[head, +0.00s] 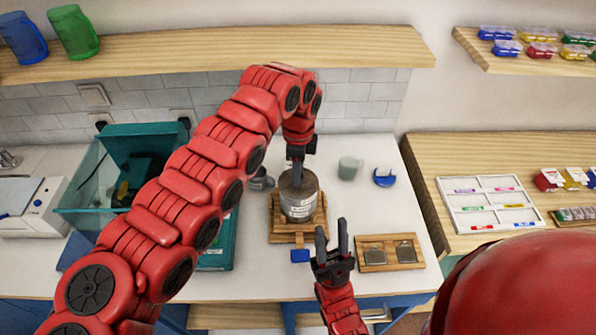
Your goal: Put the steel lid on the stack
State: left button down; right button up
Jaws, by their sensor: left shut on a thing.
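A grey metal cylindrical stack (299,206) with a pale label stands upright on a wooden stand (284,238) in the middle of the white table. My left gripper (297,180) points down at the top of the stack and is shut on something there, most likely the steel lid. The lid's outline does not stand out from the dark top of the stack, so I cannot tell whether it rests on it or is just above. My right gripper (332,230) is open and empty, fingers pointing away from me, in front and right of the stack.
A wooden tray with two square plates (360,264) lies right of my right gripper. A blue block (300,256) sits in front of the stand. A grey-green cup (347,169) and a blue dispenser (384,178) stand behind right. A teal-edged glass tank (76,200) is at left.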

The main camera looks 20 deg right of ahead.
pick_arm(q)
jog(key=c, duration=0.6)
grip_release()
jog(key=shift+o, duration=0.2)
jog(key=shift+r, duration=0.1)
jog(key=shift+r, duration=0.2)
notch_tip(320, 180, up, 7)
jog(key=b, duration=0.3)
jog(key=shift+d, duration=0.1)
notch_tip(320, 180, up, 10)
jog(key=p, duration=0.7)
